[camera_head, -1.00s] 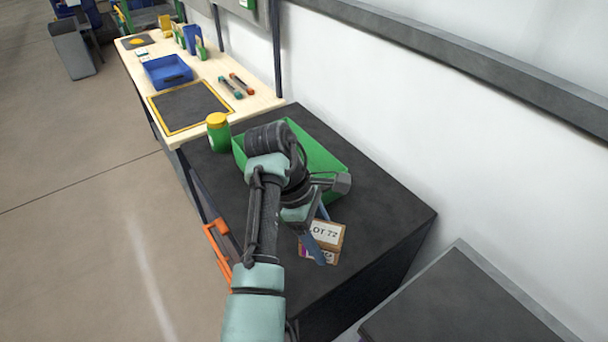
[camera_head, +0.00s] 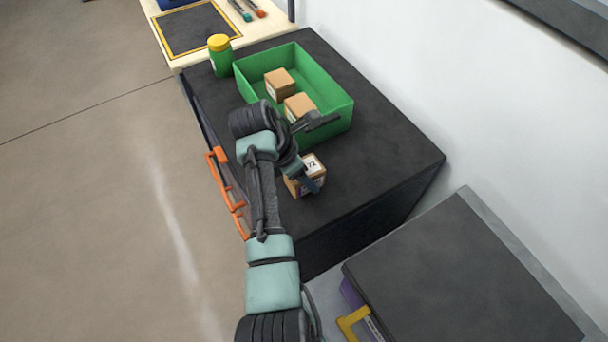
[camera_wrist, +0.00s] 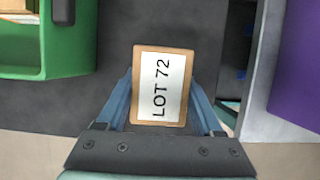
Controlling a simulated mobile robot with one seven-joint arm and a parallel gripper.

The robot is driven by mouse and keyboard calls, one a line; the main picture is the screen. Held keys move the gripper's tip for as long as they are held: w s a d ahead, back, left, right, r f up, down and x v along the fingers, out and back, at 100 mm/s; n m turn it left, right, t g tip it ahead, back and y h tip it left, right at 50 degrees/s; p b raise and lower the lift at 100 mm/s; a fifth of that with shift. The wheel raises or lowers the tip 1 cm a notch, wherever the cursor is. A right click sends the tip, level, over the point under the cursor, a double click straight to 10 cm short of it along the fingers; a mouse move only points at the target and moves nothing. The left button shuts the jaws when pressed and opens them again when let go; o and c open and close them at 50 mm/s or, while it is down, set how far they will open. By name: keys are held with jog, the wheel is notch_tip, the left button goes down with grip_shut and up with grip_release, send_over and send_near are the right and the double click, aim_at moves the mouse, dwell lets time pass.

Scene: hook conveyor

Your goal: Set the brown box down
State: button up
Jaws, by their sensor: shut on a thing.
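The brown box (camera_head: 291,186) with a white "LOT 72" label is between my gripper's blue fingers. It sits over the near part of the dark worktop (camera_head: 385,150), in front of the green bin. In the wrist view the box (camera_wrist: 137,100) faces me label up, with one finger along each side. My gripper (camera_wrist: 162,98) is shut on it; in the head view the gripper (camera_head: 308,180) partly covers the box. I cannot tell whether the box's underside touches the worktop.
A green bin (camera_head: 340,118) holding two brown boxes (camera_head: 279,84) stands behind. A green jar with a yellow lid (camera_head: 219,55) is at the worktop's far left. Orange handles (camera_head: 227,195) stick out at the left edge. Worktop right of the held box is clear. A lower dark surface (camera_head: 460,275) is front right.

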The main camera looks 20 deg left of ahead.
jog(key=shift+f, duration=1.3)
jog(key=shift+f, duration=0.1)
jog(key=shift+f, duration=0.1)
jog(key=o, duration=1.4)
jog(key=shift+o, duration=0.2)
